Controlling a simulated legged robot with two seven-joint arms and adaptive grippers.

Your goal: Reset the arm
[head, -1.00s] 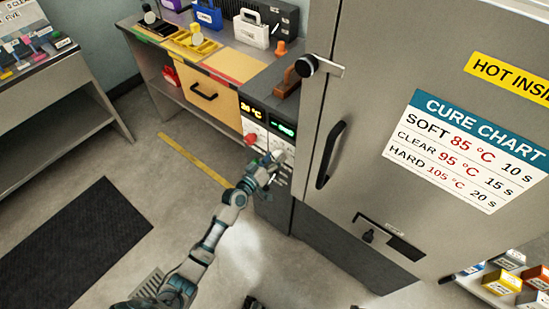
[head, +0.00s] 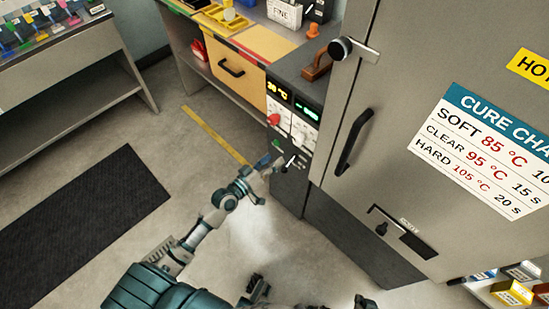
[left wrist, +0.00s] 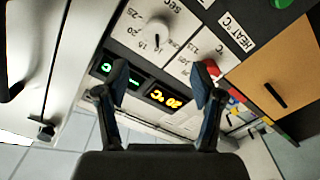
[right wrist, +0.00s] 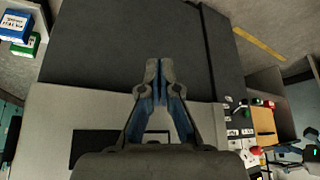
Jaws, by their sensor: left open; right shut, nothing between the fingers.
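My left gripper (head: 272,165) is open and empty in front of the control panel's lower part, below the knobs. In the left wrist view, its two fingers (left wrist: 162,82) stand apart, with a white SEC knob (left wrist: 153,34), a red HEAT knob (left wrist: 208,68) and a yellow-lit temperature display (left wrist: 166,97) beyond them. In the head view, the red knob (head: 273,119) and white knob (head: 300,132) are uncovered. My right gripper (right wrist: 160,72) is shut and empty, its fingertips together in front of dark and light grey cabinet surfaces. I cannot make it out surely in the head view.
The tall grey cabinet (head: 385,95) with a cure chart (head: 490,150) and black handle (head: 354,142) fills the right. A bench with a drawer (head: 232,68) stands behind the panel. A black mat (head: 85,225) lies on open floor at left.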

